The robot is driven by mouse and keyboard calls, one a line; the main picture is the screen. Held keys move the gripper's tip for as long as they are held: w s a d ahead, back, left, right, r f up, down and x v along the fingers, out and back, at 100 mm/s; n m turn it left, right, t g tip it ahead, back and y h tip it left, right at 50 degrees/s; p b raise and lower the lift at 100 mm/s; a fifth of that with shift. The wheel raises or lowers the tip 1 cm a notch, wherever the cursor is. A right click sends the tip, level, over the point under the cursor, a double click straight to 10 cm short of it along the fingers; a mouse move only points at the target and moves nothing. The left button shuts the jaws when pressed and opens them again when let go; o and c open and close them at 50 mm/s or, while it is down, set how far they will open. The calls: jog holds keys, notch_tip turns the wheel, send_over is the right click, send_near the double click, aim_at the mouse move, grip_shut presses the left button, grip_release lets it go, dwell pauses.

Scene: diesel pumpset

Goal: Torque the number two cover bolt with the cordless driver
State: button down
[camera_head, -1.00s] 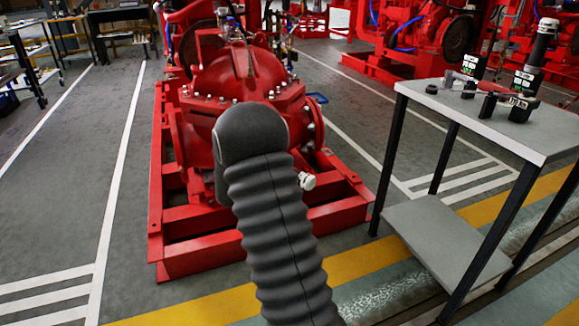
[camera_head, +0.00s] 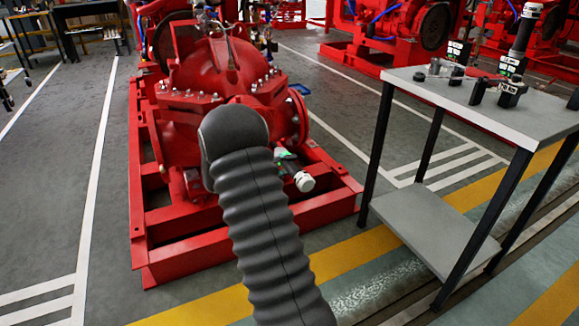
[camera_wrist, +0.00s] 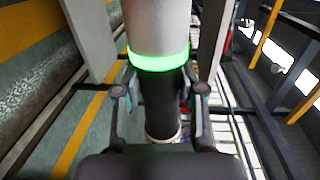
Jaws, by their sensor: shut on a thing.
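The red pump (camera_head: 215,75) stands at the centre-left of the head view, with a row of pale cover bolts (camera_head: 195,95) along its flange. I cannot tell which bolt is number two. My gripper (camera_wrist: 160,93) is shut around the black body of the cordless driver (camera_wrist: 160,110) in the wrist view. The driver has a glowing green ring and a pale section above it. In the head view the driver's white end (camera_head: 304,182) shows right of my dark arm, in front of the pump's lower right. My arm hides most of the gripper and the driver's tip.
A grey table (camera_head: 520,120) stands at the right, with a lower shelf. Black sockets or tools lie on it, and a similar white-capped driver (camera_head: 524,30) stands upright in a dock. The red base frame (camera_head: 180,262) juts forward. Grey floor is open at the left.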

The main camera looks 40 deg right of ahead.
jog(key=shift+w+d+b, duration=0.1)
jog(key=shift+w+d, duration=0.1)
jog(key=shift+w, duration=0.55)
jog(key=shift+w+d+b, duration=0.15)
jog(key=shift+w+d, duration=0.05)
jog(key=shift+w, duration=0.5)
jog(key=shift+w+d+b, duration=0.1)
jog(key=shift+w+d, duration=0.1)
jog(key=shift+w, duration=0.55)
jog(key=shift+b, duration=0.6)
jog(key=shift+w+d, duration=0.1)
jog(key=shift+w, duration=0.25)
jog(key=shift+s+b, duration=0.15)
jog(key=shift+b, duration=0.35)
jog(key=shift+w+r, duration=0.1)
jog(key=shift+w, duration=0.25)
dwell(1.7)
jog(key=shift+s+a+b, duration=0.2)
jog(key=shift+s+b, duration=0.15)
jog(key=shift+s, duration=0.5)
jog(key=shift+s+a+b, duration=0.15)
jog(key=shift+s+b, duration=0.25)
jog(key=shift+s, duration=0.4)
jog(key=shift+s+a+b, duration=0.2)
jog(key=shift+s+b, duration=0.15)
jog(key=shift+s, duration=0.5)
